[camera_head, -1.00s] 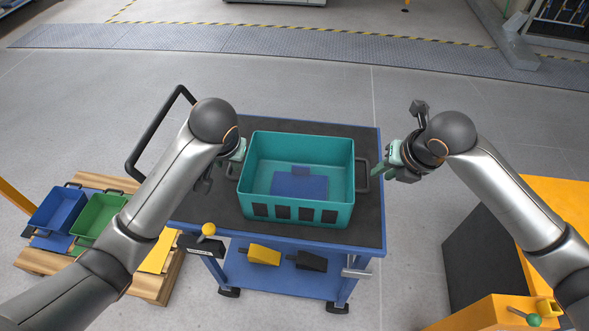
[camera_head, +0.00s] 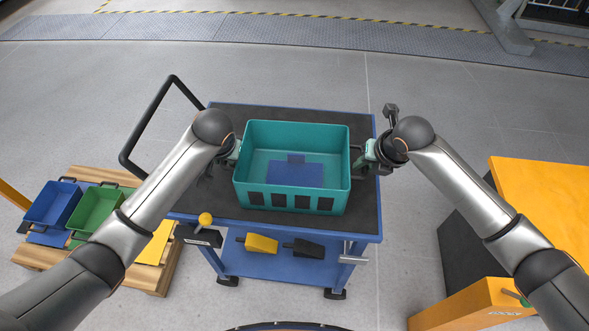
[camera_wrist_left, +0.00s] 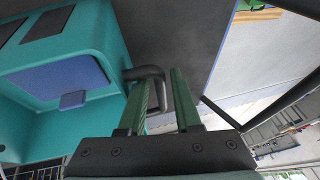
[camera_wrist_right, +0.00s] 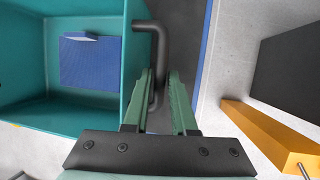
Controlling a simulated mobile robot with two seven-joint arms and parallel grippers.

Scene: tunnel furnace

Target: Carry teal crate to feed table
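The teal crate (camera_head: 291,201) stands upright on the dark top of the blue cart, with a dark handle at each end and a blue panel (camera_head: 295,173) inside. My left gripper (camera_head: 234,154) is at the crate's left end. In the left wrist view, its green fingers (camera_wrist_left: 162,92) are apart, with the crate's dark handle (camera_wrist_left: 150,72) between them. My right gripper (camera_head: 366,160) is at the right end. In the right wrist view, its fingers (camera_wrist_right: 160,92) are apart on either side of the other handle (camera_wrist_right: 161,45). The feed table is not clearly identifiable.
The blue cart (camera_head: 357,226) has a push handle (camera_head: 146,131) at left and yellow and black pieces (camera_head: 261,243) on its lower shelf. Blue (camera_head: 54,203) and green (camera_head: 97,209) bins sit on a wooden pallet at left. A yellow-orange structure (camera_head: 545,195) stands at right. Floor beyond the cart is clear.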

